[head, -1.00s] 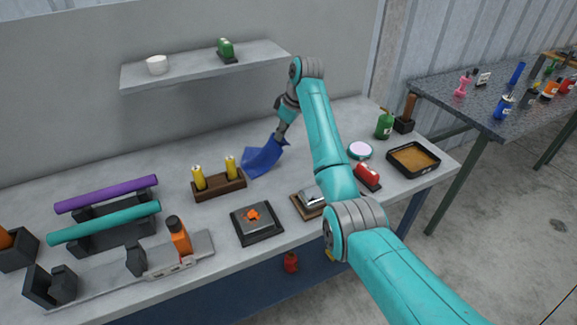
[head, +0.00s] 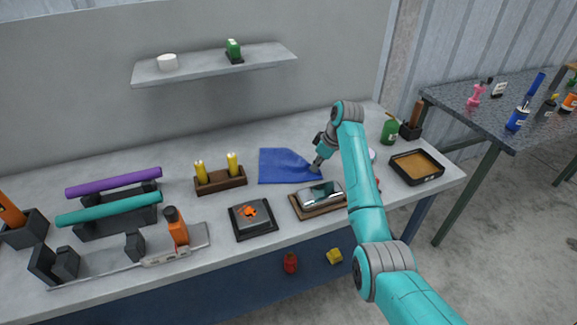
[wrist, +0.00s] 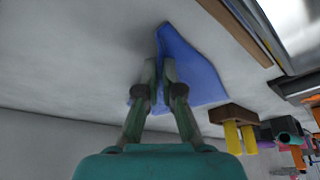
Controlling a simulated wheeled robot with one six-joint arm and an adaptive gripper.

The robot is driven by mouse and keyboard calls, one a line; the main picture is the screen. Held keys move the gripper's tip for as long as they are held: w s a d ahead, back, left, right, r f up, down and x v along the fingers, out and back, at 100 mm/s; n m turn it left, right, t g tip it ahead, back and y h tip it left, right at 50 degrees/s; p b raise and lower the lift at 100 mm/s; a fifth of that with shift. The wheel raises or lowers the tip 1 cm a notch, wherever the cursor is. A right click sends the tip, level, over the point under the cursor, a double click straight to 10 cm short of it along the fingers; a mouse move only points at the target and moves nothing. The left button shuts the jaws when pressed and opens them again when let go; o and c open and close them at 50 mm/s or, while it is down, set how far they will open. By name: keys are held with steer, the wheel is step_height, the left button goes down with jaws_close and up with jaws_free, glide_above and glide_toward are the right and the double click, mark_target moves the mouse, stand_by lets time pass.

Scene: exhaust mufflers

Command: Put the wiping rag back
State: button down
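The wiping rag (head: 284,167) is a blue cloth. In the head view it is spread out and looks nearly flat on the grey bench, right of the wooden holder with the yellow pieces. My gripper (head: 316,168) is at the rag's right end, low over the bench. In the wrist view the two fingers of my gripper (wrist: 160,68) are close together with blue cloth (wrist: 195,62) between and beside them. They look shut on the rag's edge. The fingertips are partly lost against the cloth.
The wooden holder (head: 220,181) stands left of the rag. A board with a metal part (head: 319,195) lies just in front. The bench behind the rag is clear.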

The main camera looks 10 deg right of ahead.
steer(key=shift+s+d+f, duration=0.15)
steer(key=shift+d+f, duration=0.05)
steer(key=c, duration=0.9)
jaws_free()
steer(key=shift+p+v, duration=0.65)
steer(key=shift+v, duration=0.3)
steer(key=v, duration=0.9)
steer(key=shift+d+f, duration=0.15)
steer(key=shift+d, duration=0.25)
